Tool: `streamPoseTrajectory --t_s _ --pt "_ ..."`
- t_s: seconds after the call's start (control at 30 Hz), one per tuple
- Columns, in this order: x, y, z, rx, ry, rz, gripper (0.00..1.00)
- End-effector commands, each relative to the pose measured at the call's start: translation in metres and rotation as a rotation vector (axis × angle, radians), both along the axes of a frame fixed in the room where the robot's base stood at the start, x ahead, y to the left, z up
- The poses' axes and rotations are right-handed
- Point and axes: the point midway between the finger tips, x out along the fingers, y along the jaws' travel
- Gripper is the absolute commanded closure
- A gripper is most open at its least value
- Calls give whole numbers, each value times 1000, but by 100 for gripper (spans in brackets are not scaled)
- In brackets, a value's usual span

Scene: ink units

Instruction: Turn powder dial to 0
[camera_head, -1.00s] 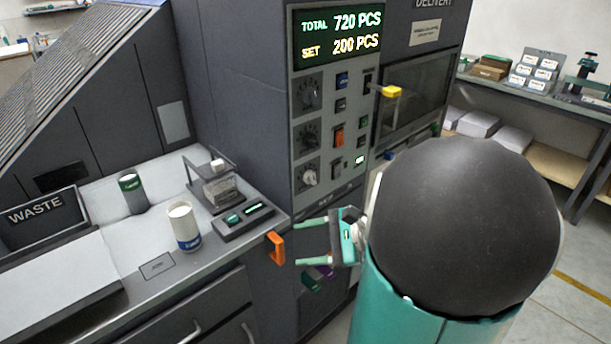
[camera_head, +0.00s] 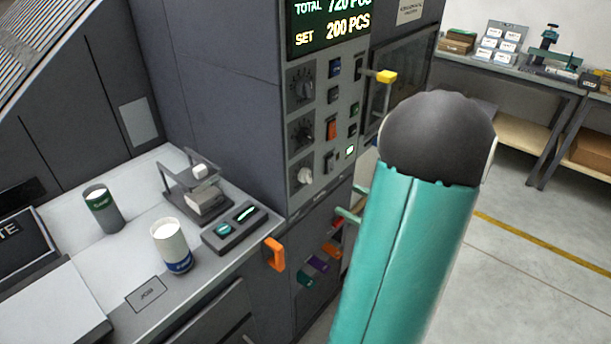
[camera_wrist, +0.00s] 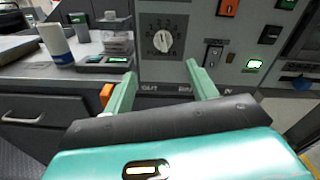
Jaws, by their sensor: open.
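Three dials are stacked on the grey control panel (camera_head: 318,150) in the head view: a dark upper dial (camera_head: 301,87), a dark middle dial (camera_head: 301,131) and a lower dial with a pale knob (camera_head: 304,175). I cannot read which is the powder dial. The pale knob (camera_wrist: 163,41) also shows in the wrist view, with a ring of small marks. My gripper (camera_wrist: 160,72) is open and empty, its fingers pointing toward the panel, below and either side of that knob and apart from it. In the head view my gripper (camera_head: 355,203) is mostly hidden behind my arm.
Switches and a lit button (camera_head: 350,152) sit right of the dials. A yellow handle (camera_head: 386,76) sticks out above. An orange handle (camera_head: 275,254) juts from the counter edge. A white cup (camera_head: 171,246), a green-banded cup (camera_head: 102,208) and a scale (camera_head: 203,197) stand on the counter.

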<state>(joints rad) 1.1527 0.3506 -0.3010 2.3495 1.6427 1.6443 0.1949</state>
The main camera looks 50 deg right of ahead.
Motion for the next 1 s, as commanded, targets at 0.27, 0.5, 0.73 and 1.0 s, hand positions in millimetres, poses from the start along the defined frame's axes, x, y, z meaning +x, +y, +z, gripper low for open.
streamPoseTrajectory --t_s 0.27,0.5,0.73,1.0 --pt "8 -3 -1 4 -4 -14 43" --pt "52 1 -1 3 -4 -12 43" --pt "97 5 -1 3 -4 -13 43" --pt "128 8 -1 3 -4 -15 43"
